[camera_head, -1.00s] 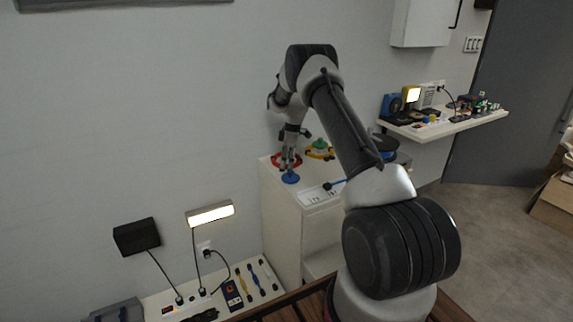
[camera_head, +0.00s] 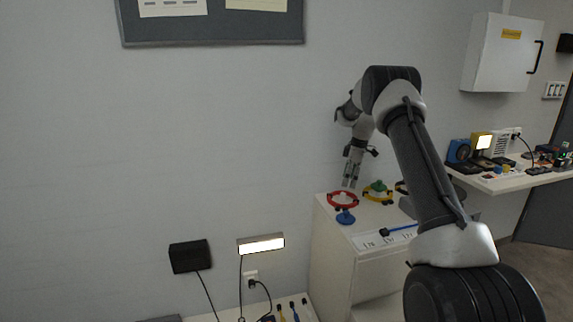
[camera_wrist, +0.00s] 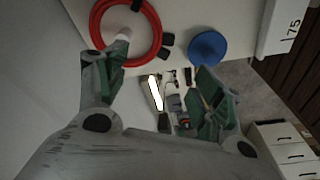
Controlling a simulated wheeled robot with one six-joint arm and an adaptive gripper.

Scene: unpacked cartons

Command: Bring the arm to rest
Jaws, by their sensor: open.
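My gripper (camera_head: 350,183) hangs above the top of a white cabinet (camera_head: 333,262), fingers pointing down. The wrist view shows its two fingers (camera_wrist: 160,68) spread apart with nothing between them. Below the fingertips a blue round piece (camera_head: 345,217) stands on the cabinet top, apart from the gripper. It also shows as a blue disc in the wrist view (camera_wrist: 208,48). My arm reaches from the lower right, bends at a high elbow and comes down to the gripper.
A red ring (camera_head: 342,200) and a yellow ring with a green piece (camera_head: 378,188) lie on the cabinet top. A cluttered wall shelf (camera_head: 510,183) is right.

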